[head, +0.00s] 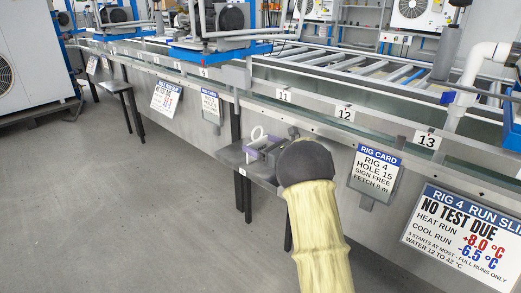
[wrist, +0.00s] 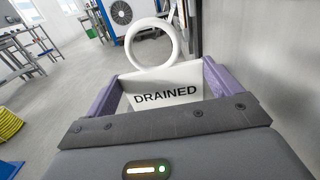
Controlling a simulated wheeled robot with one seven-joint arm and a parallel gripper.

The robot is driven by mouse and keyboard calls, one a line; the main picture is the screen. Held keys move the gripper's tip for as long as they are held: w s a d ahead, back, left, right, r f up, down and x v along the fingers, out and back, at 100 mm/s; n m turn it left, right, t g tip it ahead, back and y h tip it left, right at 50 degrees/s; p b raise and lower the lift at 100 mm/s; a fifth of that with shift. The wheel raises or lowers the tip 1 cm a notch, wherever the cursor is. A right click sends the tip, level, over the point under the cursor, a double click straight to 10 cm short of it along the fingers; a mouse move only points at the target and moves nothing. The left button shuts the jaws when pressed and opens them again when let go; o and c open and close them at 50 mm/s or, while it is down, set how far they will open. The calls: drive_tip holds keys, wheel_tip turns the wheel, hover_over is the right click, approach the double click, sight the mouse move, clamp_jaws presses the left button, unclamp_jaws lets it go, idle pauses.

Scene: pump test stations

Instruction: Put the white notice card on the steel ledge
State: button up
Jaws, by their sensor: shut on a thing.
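The white notice card (wrist: 160,88) reads "DRAINED" and has a white ring on top. It is held between the two purple fingers of my gripper (wrist: 160,90), upright in the wrist view. In the head view my gripper (head: 262,147) is in front of the bench side, with the card's white ring (head: 257,133) showing past it; my wrist hides most of the card. A grey steel ledge (head: 231,156) on dark legs stands by the bench, below and around my gripper in the picture. Whether the card touches it cannot be told.
A bench with rollers (head: 340,68) runs along the back, with number tags on its edge. A rig card (head: 375,172) and a run slip (head: 465,235) hang on its side at right. Another small grey stand (head: 108,82) is farther left. The floor (head: 120,220) at left is clear.

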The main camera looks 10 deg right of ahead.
idle(0.3)
drive_tip(key=o, duration=0.7)
drive_tip(key=shift+r, duration=0.15)
drive_tip(key=p+v, duration=0.4)
drive_tip(key=v, duration=0.7)
drive_tip(key=shift+p, duration=0.35)
drive_tip(key=shift+s+d, duration=0.3)
drive_tip(key=shift+s, duration=0.1)
